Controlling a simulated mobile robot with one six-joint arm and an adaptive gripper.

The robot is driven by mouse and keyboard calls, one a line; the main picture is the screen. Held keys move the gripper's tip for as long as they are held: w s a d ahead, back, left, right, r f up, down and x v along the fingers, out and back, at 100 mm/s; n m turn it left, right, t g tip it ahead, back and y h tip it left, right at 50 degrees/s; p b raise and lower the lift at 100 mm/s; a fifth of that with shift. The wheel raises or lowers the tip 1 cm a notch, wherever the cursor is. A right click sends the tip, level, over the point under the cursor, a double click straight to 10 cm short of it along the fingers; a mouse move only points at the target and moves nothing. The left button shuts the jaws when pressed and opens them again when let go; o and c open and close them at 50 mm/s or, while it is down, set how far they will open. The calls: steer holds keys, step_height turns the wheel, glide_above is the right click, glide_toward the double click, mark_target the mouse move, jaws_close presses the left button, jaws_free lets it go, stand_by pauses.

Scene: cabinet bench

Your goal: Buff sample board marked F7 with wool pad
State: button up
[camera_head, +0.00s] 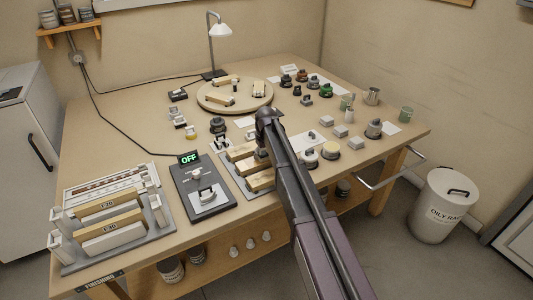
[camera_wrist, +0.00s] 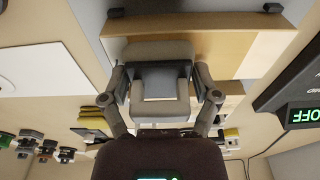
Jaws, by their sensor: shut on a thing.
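My gripper (camera_wrist: 162,84) is shut on a light grey block-shaped pad with a handle (camera_wrist: 160,109), which looks like the wool pad. The pad is over or against a pale wooden board (camera_wrist: 236,58) in the wrist view; whether it touches cannot be told. In the head view my gripper (camera_head: 263,152) is over the grey tray (camera_head: 226,164) of wooden sample boards (camera_head: 246,165), and my arm hides part of it. No F7 mark is readable on these boards.
A dark device with a green OFF display (camera_head: 189,157) stands left of the tray. A board rack (camera_head: 110,245) is at front left, a round turntable (camera_head: 212,97) behind. Several tins and small blocks stand to the right. An oily-rag bin (camera_head: 437,210) is on the floor.

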mark_target(244, 164)
steer(key=shift+s+a+f, duration=0.1)
steer(key=shift+s+a, duration=0.2)
steer(key=shift+a, duration=0.1)
steer(key=shift+a, duration=0.15)
steer(key=shift+s+a, duration=0.45)
steer(key=shift+a, duration=0.25)
steer(key=shift+s+a, duration=0.4)
steer(key=shift+a, duration=0.25)
steer(key=shift+a, duration=0.15)
steer(key=shift+s+a, duration=0.5)
steer(key=shift+a, duration=0.2)
steer(key=shift+s+a, duration=0.45)
steer(key=shift+a, duration=0.25)
steer(key=shift+a, duration=0.1)
steer(key=shift+s+a, duration=0.45)
steer(key=shift+a, duration=0.25)
steer(key=shift+s+a, duration=0.4)
steer(key=shift+a, duration=0.3)
step_height(244, 164, up, 6)
steer(key=p, duration=0.6)
